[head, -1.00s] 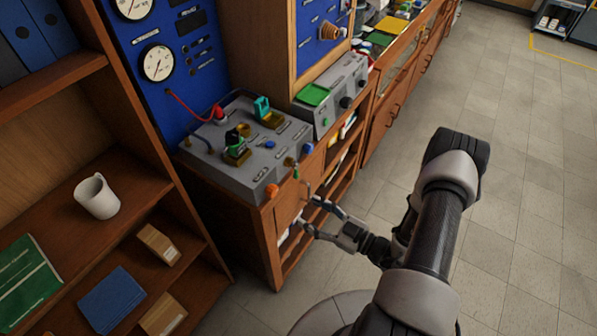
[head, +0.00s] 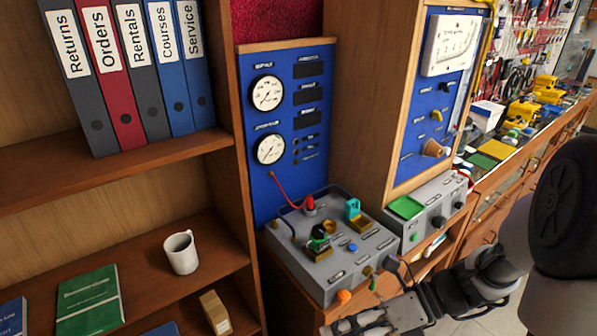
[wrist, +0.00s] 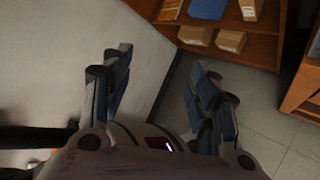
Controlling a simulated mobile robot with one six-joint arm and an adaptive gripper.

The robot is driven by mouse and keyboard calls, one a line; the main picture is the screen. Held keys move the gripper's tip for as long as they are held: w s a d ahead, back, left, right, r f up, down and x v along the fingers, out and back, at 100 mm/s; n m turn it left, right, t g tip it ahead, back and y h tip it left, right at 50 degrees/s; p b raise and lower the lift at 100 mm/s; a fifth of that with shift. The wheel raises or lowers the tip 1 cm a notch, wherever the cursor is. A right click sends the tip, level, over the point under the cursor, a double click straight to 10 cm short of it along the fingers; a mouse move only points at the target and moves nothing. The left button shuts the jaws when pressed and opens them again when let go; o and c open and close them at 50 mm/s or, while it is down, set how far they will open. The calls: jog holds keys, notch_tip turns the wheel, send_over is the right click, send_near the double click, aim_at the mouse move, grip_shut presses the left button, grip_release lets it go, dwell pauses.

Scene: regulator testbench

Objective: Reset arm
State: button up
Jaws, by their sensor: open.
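In the head view, my gripper (head: 357,326) is at the bottom edge, in front of the grey testbench box (head: 318,272) and partly cut off by the frame. My arm comes in from the right and hides part of the bench front. The gripper holds nothing that I can see.
A blue gauge panel (head: 290,183) stands behind the grey box. A shelf at left holds binders (head: 120,90), a white mug (head: 181,253) and a green book (head: 90,302). In the wrist view, cardboard boxes (wrist: 231,40) lie on low shelving. Floor is clear between the fingers.

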jog(key=s+d+r+n+t+h, duration=0.2)
jog(key=s+d+r+n+h, duration=0.1)
jog(key=n, duration=1.1)
jog(key=s+d+r+n+t+h, duration=0.2)
jog(key=s+r+n+h, duration=0.4)
jog(key=n, duration=0.9)
jog(key=shift+d+r+t+h, duration=0.4)
jog(key=shift+r+t+h, duration=0.3)
jog(key=shift+r+h, duration=0.5)
jog(key=shift+o, duration=0.2)
jog(key=shift+f, duration=0.2)
